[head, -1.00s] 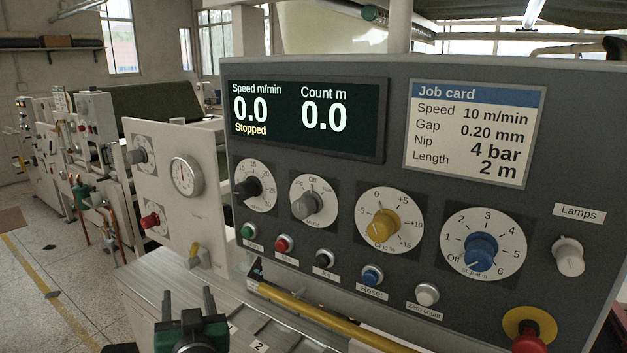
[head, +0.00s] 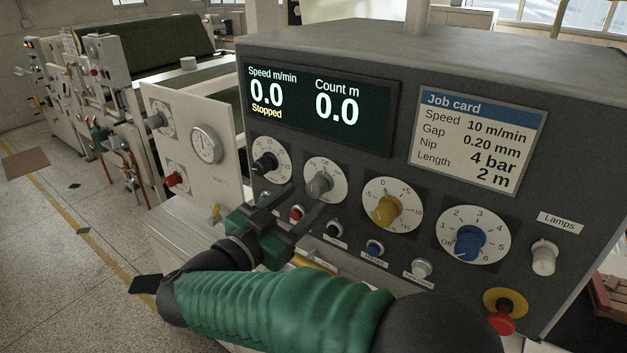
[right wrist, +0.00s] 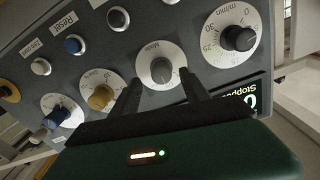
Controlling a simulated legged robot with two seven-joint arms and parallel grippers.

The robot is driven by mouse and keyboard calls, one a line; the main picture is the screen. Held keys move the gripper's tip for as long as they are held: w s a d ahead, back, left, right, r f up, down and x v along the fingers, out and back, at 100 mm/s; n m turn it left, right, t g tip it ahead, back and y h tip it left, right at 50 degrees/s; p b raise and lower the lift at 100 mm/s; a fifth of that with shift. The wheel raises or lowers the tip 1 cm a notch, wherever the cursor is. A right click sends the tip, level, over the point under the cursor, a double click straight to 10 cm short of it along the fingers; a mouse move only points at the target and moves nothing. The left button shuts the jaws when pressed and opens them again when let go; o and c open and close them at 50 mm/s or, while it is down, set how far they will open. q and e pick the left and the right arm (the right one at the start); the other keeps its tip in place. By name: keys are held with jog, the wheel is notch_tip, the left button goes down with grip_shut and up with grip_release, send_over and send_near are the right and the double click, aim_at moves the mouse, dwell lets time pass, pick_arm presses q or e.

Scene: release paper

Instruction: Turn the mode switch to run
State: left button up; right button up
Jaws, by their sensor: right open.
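The mode switch (head: 319,185) is a grey knob on a white dial with "Off" at its top, on the dark control panel (head: 520,230). It also shows in the right wrist view (right wrist: 162,70), upside down; I cannot tell its pointer's setting clearly. My right gripper (head: 305,197) is open, with its two dark fingers pointing at the switch from below. In the right wrist view its fingertips (right wrist: 161,80) lie to either side of the knob, with nothing between them visibly gripped; contact cannot be told. The display (head: 318,106) reads 0.0 and "Stopped". My left gripper is out of view.
The black speed knob (head: 265,163) is left of the switch and the yellow knob (head: 386,209) right of it. Push buttons, among them a red one (head: 298,213), sit just below, close to my fingers. A red emergency button (head: 502,322) is at lower right.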

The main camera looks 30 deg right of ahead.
aim_at(311, 192)
jog(key=p+x, duration=0.1)
jog(key=x, duration=0.2)
jog(key=shift+w+d+r, duration=0.1)
jog(key=shift+w+d, duration=0.2)
jog(key=shift+w, duration=0.05)
jog(key=shift+a, duration=0.1)
jog(key=shift+c, duration=0.4)
jog(key=shift+d, duration=0.25)
jog(key=c, duration=0.7)
grip_shut()
